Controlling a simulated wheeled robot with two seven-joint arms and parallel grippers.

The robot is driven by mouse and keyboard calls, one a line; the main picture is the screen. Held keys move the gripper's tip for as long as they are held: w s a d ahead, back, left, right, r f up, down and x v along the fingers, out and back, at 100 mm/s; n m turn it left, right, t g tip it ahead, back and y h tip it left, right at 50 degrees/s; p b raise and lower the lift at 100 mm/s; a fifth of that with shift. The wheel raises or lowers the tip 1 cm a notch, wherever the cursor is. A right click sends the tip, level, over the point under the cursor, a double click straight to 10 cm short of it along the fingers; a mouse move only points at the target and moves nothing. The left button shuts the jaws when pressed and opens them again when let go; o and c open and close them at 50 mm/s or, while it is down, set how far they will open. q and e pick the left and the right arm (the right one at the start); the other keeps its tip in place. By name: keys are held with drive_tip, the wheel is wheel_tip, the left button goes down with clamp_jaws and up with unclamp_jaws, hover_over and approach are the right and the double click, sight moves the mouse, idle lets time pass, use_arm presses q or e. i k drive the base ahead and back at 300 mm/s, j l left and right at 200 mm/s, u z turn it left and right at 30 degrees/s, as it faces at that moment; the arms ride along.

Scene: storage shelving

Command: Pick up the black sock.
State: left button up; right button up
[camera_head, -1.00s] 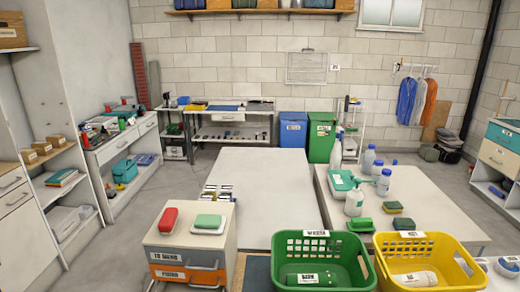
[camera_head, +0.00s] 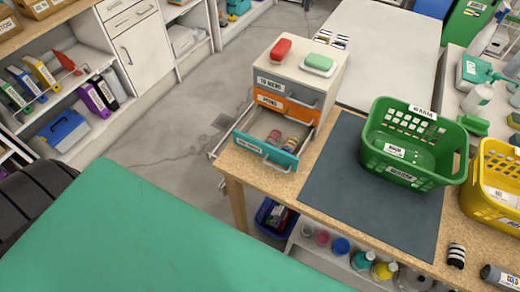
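A small black roll with white bands (camera_head: 456,256), which looks like the black sock, lies on the wooden bench top near the lower right. It is beside the dark grey mat, apart from it. An open teal drawer (camera_head: 266,151) at the bottom of the small drawer unit holds two rolled striped items, one reddish (camera_head: 273,138) and one multicoloured (camera_head: 291,144). Neither of my grippers is in view.
A dark cylinder (camera_head: 497,275) lies near the roll. The mat's front is clear. A green surface (camera_head: 150,240) fills the lower left.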

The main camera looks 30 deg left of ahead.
sight(457, 252)
drive_tip(key=z, duration=1.3)
